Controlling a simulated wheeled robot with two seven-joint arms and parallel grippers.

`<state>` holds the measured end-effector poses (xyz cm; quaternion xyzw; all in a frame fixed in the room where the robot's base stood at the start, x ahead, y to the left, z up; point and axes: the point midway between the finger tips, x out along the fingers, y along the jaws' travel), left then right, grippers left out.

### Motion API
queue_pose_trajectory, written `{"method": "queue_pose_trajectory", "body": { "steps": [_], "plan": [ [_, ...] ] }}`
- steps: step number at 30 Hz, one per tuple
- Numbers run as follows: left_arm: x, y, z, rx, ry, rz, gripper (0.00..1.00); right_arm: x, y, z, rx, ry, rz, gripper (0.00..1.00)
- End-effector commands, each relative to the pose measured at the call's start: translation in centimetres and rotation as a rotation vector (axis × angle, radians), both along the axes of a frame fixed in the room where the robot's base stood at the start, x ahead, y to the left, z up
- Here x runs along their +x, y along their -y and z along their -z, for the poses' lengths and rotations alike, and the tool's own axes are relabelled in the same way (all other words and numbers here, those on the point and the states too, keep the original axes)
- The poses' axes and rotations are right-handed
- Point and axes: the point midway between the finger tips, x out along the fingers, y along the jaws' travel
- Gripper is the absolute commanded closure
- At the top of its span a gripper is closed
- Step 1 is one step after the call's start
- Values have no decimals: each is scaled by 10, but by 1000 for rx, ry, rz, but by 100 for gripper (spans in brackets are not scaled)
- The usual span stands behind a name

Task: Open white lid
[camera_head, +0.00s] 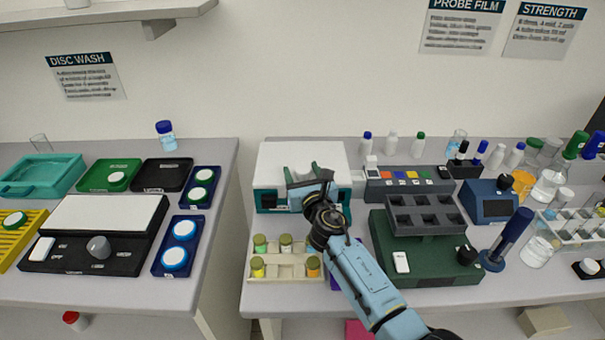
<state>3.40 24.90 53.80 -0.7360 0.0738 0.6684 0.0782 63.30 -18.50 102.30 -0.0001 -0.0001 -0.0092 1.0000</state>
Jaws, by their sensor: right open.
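A box with a white lid (275,155) and a teal body (264,201) stands on the right bench, near its left end. The lid lies flat and looks closed. My right gripper (302,172) is open over the front part of the lid, its fingers pointing toward the back. It hides part of the lid's front edge and the box front. I cannot tell whether the fingers touch the lid. My left gripper is not in view.
A cream rack (283,272) with several capped vials stands in front of the box. A dark green machine (430,265) and a strip with coloured buttons (410,181) are to the right. A gap separates this bench from the left one, which holds trays (110,175).

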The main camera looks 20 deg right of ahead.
Motion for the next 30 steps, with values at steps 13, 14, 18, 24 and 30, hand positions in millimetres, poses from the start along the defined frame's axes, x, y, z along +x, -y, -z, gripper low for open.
{"method": "queue_pose_trajectory", "body": {
  "steps": [13,14,18,24,30],
  "plan": [
    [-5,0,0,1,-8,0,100,-1,0,0,0,0,0,89],
    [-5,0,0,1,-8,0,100,-1,0,0,0,0,0,93],
    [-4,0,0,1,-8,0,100,-1,0,0,0,0,0,100],
    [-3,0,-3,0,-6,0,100,1,-1,-4,-1,0,-3,100],
    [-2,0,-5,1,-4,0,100,2,-3,-8,-2,3,-6,100]
  ]
}}
